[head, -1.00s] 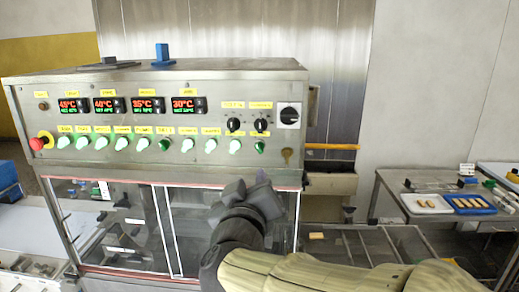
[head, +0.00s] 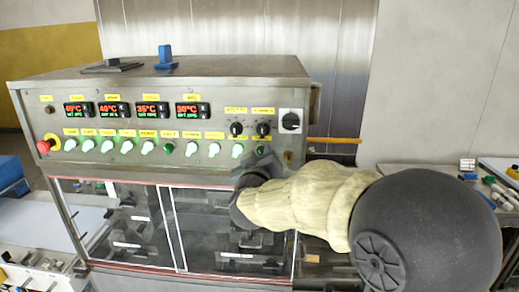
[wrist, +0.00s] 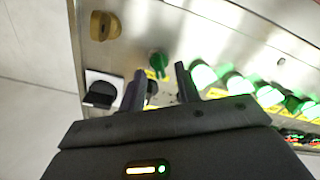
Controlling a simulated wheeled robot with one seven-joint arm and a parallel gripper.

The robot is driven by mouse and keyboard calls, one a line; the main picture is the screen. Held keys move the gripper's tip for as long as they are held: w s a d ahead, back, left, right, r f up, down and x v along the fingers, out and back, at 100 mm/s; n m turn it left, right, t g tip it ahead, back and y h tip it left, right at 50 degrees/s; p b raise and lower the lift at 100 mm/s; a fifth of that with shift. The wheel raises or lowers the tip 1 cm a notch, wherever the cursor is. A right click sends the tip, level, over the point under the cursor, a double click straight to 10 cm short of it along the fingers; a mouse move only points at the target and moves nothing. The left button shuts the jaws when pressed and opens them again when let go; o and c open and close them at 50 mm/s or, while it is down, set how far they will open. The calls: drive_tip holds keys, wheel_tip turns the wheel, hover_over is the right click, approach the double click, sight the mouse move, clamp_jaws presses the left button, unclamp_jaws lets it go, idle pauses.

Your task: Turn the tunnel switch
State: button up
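A row of switches runs along the lower control panel, with yellow labels too small to read, so I cannot tell which is marked tunnel. Most are lit pale green, such as this switch (head: 214,149); two are darker green. The dark green switch at the right end (wrist: 158,62) shows in the wrist view just beyond and between my fingertips, apparently apart from them. In the head view my gripper (head: 262,160) is at the panel's lower right and partly covers that area. My gripper (wrist: 160,85) is open, its two fingers spread and empty.
Two black knobs (head: 250,129) and a black rotary switch (head: 290,121) sit above the right end of the row. A brass key switch (wrist: 105,25) is close by. A red emergency button (head: 47,145) is at the far left. Glass doors (head: 120,225) lie below.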

drive_tip(key=shift+w, duration=0.55)
drive_tip(key=shift+c, duration=0.2)
clamp_jaws()
